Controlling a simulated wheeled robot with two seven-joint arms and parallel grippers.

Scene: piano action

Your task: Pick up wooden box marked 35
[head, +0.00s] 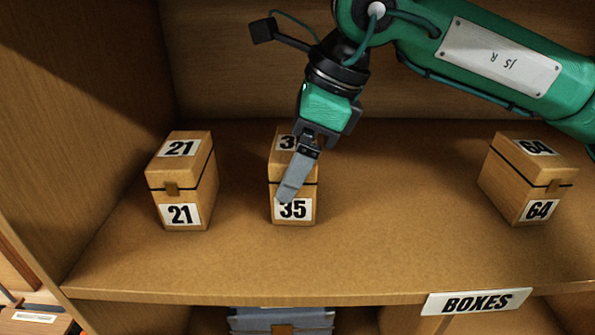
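The wooden box marked 35 (298,210) stands upright on the shelf, left of the middle. It has a dark band round it and white labels on its top and front. My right gripper (286,196) points down in front of this box and hides part of its top, its upper front and part of the top label. Only one grey finger shows clearly, so I cannot tell whether the gripper is open, shut or touching the box. My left gripper is not in view.
A box marked 21 (182,190) stands to the left and a box marked 64 (530,180) to the right. The shelf (400,240) is bare between boxes 35 and 64. A BOXES label (476,302) sits on its front edge. A wooden side wall (90,120) closes the left.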

